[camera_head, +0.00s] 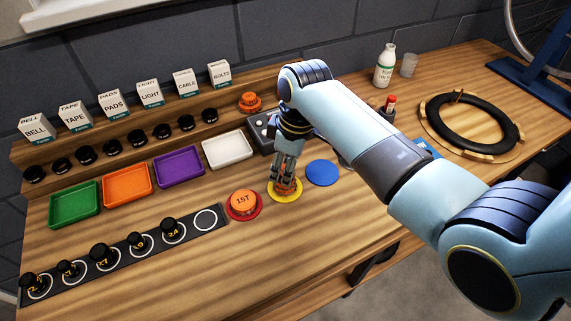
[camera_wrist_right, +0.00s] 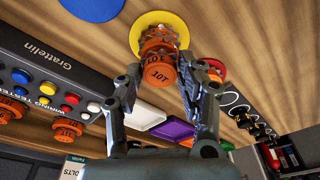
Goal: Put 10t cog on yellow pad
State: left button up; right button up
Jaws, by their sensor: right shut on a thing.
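The orange 10T cog (camera_head: 287,187) is in my right gripper (camera_head: 286,178), low over the yellow pad (camera_head: 285,197). In the right wrist view the cog (camera_wrist_right: 158,72) shows its 10T label between the two fingers of the right gripper (camera_wrist_right: 157,88), with the yellow pad (camera_wrist_right: 178,25) just beyond it. Whether the cog touches the pad I cannot tell. My left gripper is not in view.
An orange 15T cog (camera_head: 243,202) sits on the red pad (camera_head: 231,215) close on the left. A blue pad (camera_head: 322,173) lies bare on the right. Coloured trays, including a white one (camera_head: 227,149), and a dark button box (camera_head: 262,133) stand behind.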

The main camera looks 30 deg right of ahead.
jog(key=shift+f, duration=0.25)
jog(key=shift+f, duration=0.15)
jog(key=o, duration=1)
jog(key=r, duration=0.4)
jog(key=s+d+r+b, duration=0.1)
jog(key=r, duration=0.7)
jog(key=shift+s+d+r, duration=0.15)
